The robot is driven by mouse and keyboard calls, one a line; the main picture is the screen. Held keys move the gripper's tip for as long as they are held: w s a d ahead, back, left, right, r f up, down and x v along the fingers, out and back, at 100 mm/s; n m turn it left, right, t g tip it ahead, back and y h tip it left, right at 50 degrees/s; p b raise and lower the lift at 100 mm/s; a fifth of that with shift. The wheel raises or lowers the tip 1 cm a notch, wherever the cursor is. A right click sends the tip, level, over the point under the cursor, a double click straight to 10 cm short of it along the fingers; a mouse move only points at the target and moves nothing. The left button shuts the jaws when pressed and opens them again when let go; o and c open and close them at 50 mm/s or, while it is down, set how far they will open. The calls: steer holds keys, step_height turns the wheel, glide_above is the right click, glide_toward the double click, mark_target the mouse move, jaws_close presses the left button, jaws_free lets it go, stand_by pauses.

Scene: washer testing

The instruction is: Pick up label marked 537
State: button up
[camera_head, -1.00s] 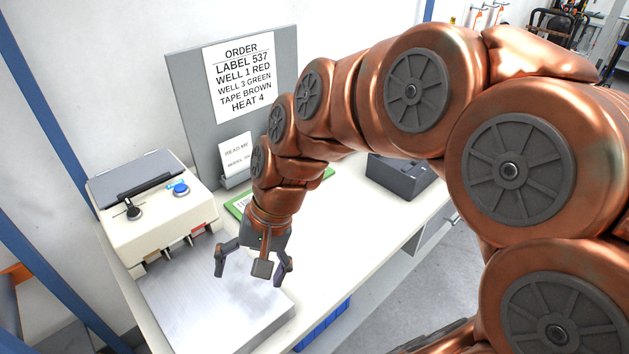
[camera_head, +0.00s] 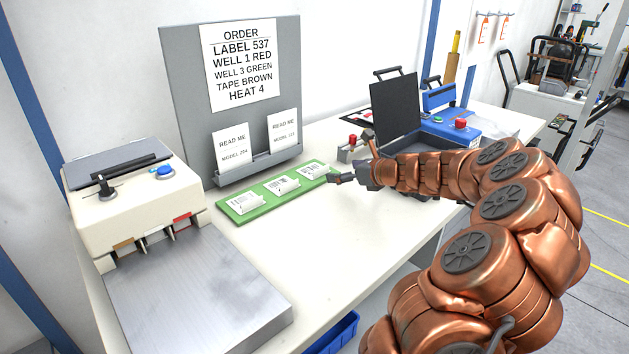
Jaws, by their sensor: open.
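The order sheet (camera_head: 240,66) on the grey board reads "LABEL 537". My gripper (camera_head: 345,172) is open at the right end of the tray, close beside the right label. I cannot tell whether it touches the label; part of the gripper is hidden by my wrist.
A beige machine (camera_head: 135,205) with a metal plate (camera_head: 195,305) stands at the left. The grey board (camera_head: 185,110) rises behind the tray and holds two "READ ME" cards. An open dark case (camera_head: 395,105) and a blue device (camera_head: 455,130) stand behind my arm. The bench front is clear.

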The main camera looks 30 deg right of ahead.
mark_target(316, 172)
steer(key=shift+w+d+f, duration=0.15)
steer(key=shift+d+f, duration=0.05)
steer(key=shift+b+x, duration=0.5)
steer(key=shift+x, duration=3.15)
steer(key=shift+a+f, duration=0.1)
steer(key=shift+f, duration=0.05)
steer(key=shift+c, duration=0.2)
steer(key=c, duration=0.9)
